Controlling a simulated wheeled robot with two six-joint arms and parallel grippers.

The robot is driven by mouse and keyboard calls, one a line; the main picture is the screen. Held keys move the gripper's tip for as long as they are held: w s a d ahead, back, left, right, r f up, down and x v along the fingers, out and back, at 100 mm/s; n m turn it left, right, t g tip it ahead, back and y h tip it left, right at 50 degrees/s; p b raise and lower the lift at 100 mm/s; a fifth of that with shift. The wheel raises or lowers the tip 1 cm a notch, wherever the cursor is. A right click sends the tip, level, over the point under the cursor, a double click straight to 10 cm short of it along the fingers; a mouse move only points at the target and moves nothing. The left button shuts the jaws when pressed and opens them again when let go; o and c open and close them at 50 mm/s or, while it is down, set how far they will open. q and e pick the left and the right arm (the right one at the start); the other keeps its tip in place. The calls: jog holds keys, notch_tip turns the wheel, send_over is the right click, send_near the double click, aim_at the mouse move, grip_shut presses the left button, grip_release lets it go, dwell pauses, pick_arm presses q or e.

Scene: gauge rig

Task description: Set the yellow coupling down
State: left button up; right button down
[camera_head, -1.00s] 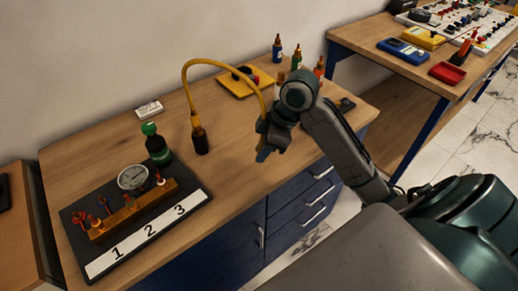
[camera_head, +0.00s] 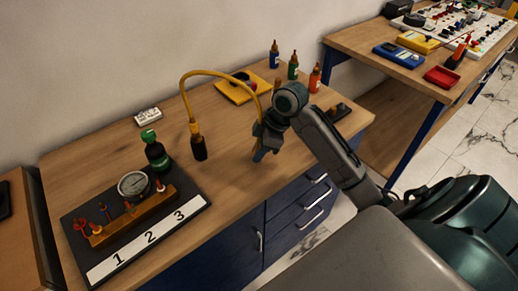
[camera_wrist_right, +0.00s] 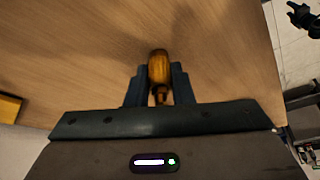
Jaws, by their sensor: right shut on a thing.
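The yellow coupling (camera_wrist_right: 158,70) is an amber, rounded piece between the two fingers of my right gripper (camera_wrist_right: 159,88) in the wrist view. In the head view my right gripper (camera_head: 262,150) is shut over the near middle of the wooden bench (camera_head: 222,185), and its fingers mostly hide the coupling. A yellow hose (camera_head: 222,73) arches from the gripper to a dark-ended fitting (camera_head: 199,149) on the bench. I cannot tell whether the coupling touches the bench. A dark shape at the wrist view's top right looks like my left gripper (camera_wrist_right: 303,15), cut off by the edge.
A yellow tray (camera_head: 236,92) and several small bottles are at the back.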

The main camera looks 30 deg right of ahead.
jog(key=c, duration=1.3)
grip_release()
jog(key=shift+o, duration=0.2)
jog(key=v, duration=1.2)
jog(key=shift+b, duration=0.4)
jog(key=shift+d+r, duration=0.1)
